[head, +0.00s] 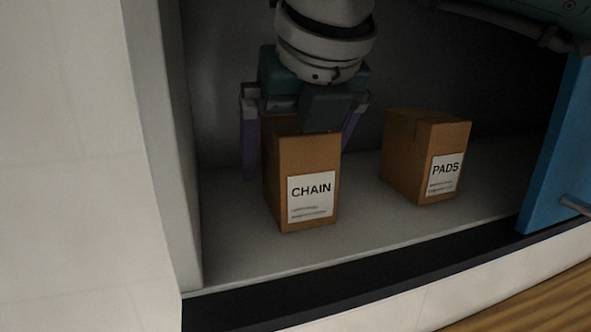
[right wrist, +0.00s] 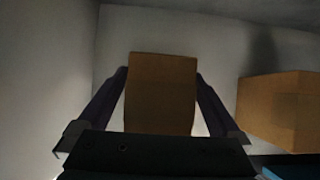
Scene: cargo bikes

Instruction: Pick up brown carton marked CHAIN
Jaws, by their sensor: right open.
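The brown carton marked CHAIN (head: 309,160) stands upright on the floor of a grey-white compartment in the head view, its white label facing out. My right gripper (head: 303,150) comes down over it from above, with one purple finger on each side of the carton. In the right wrist view the carton (right wrist: 161,92) sits between the two open fingers (right wrist: 160,85); small gaps seem to show toward the fingertips, but contact is hard to judge. The lower parts of the fingers are partly hidden behind the carton in the head view. My left gripper is not in view.
A brown carton marked PADS (head: 420,160) stands to the right, apart from the CHAIN carton; it also shows in the right wrist view (right wrist: 278,108). A pale wall (head: 160,150) bounds the left side. A blue panel (head: 562,150) with a handle is at right. A dark sill (head: 400,272) runs along the front.

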